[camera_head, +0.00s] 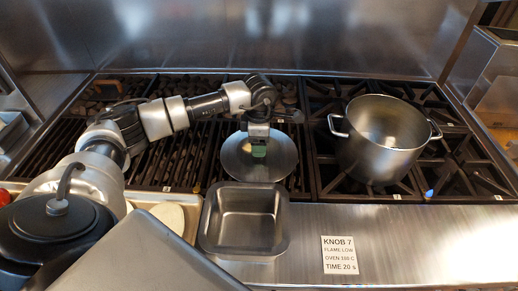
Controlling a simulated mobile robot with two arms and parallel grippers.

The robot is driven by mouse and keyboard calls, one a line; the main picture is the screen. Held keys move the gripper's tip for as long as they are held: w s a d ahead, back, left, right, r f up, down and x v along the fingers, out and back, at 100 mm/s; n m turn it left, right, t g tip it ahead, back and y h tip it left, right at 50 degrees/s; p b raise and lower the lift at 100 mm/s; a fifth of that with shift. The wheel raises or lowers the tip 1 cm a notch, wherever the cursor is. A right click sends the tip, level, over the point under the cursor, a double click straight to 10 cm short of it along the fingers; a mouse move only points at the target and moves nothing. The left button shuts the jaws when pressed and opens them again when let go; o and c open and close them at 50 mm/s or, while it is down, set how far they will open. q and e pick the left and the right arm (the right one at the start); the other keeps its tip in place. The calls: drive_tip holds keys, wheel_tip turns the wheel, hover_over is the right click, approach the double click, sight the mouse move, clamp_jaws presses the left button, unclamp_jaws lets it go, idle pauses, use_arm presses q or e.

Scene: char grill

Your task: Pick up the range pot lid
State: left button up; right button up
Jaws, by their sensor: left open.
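The pot lid (237,160) is a round, flat metal disc lying on the grill grates, left of the pot. My left gripper (258,150) is above the middle of the lid, pointing down, with green at its tip. It is open; the lid's handle is hidden behind it, and I cannot tell whether the fingers touch it. The metal pot (385,150) stands without a lid on the burner grates at the right, with a handle on each side. My right gripper is not in view.
An empty rectangular metal pan (243,245) sits on the front ledge just before the lid. A printed card (339,255) lies on the steel ledge (430,240) to its right. A steel back wall (250,35) rises behind the grates.

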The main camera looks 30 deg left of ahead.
use_arm(q)
drive_tip(key=shift+f, duration=0.4)
drive_tip(key=shift+c, duration=0.4)
drive_tip(key=c, duration=1.1)
